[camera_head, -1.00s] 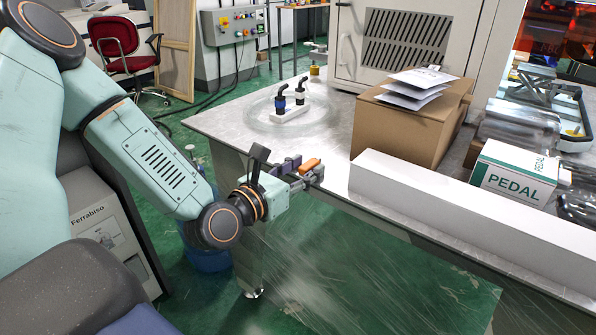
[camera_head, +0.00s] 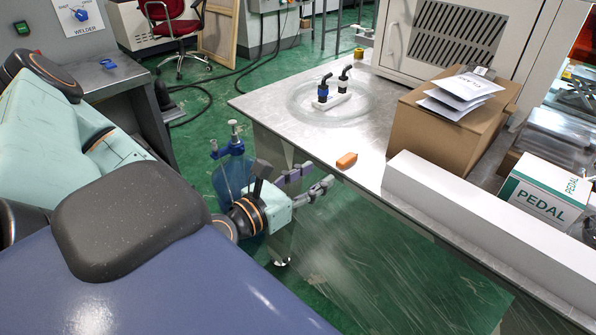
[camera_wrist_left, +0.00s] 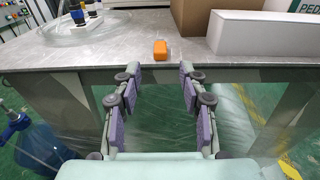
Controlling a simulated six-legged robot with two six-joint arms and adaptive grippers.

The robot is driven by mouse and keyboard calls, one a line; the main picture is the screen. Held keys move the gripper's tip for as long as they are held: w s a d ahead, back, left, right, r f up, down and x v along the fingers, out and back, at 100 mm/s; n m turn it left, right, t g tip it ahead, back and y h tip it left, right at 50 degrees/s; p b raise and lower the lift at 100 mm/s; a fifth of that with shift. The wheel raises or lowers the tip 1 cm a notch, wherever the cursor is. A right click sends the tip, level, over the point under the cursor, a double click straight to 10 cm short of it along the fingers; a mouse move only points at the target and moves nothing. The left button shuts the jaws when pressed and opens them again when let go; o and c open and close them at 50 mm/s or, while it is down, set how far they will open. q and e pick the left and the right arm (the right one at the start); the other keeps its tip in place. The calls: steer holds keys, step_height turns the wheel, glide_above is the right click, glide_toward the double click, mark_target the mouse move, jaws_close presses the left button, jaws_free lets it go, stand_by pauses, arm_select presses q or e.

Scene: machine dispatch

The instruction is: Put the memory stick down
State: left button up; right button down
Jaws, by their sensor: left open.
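The memory stick is a small orange block (camera_head: 346,160) lying on the grey metal table (camera_head: 385,118), close to its near left edge. It also shows in the left wrist view (camera_wrist_left: 160,49), beyond the fingertips and centred between them. My left gripper (camera_head: 310,181) is open and empty, off the table's edge, apart from the stick and to its lower left. In the left wrist view its two purple-padded fingers (camera_wrist_left: 160,78) stand wide apart with nothing between them. My right gripper is not in view.
A long white box (camera_head: 480,225) lies along the table's near edge, right of the stick. A cardboard box (camera_head: 440,130) with papers stands behind it. A round glass-like disc (camera_head: 312,103) with two black-handled fittings lies further back. A blue water bottle (camera_head: 232,172) stands below, left of the table.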

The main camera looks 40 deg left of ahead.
arm_select(q)
steer(key=s+p, duration=0.2)
steer(key=s, duration=0.1)
steer(key=shift+s+a+r, duration=0.1)
steer(key=shift+a+r, duration=0.05)
steer(key=shift+o, duration=0.5)
steer(key=shift+s, duration=0.1)
step_height(320, 180, up, 8)
steer(key=n+g+y+p, duration=0.2)
steer(key=n+g+p, duration=1.6)
steer(key=n, duration=1.8)
glide_above(348, 157)
steer(key=shift+w+a+r+t+p, duration=0.1)
steer(key=shift+w+a+t+p, duration=0.1)
steer(key=shift+t+p, duration=0.1)
steer(key=shift+s+d+f, duration=0.1)
steer(key=shift+f, duration=1.8)
steer(key=shift+s+f, duration=0.1)
steer(key=shift+f, duration=1.75)
steer(key=shift+c, duration=0.2)
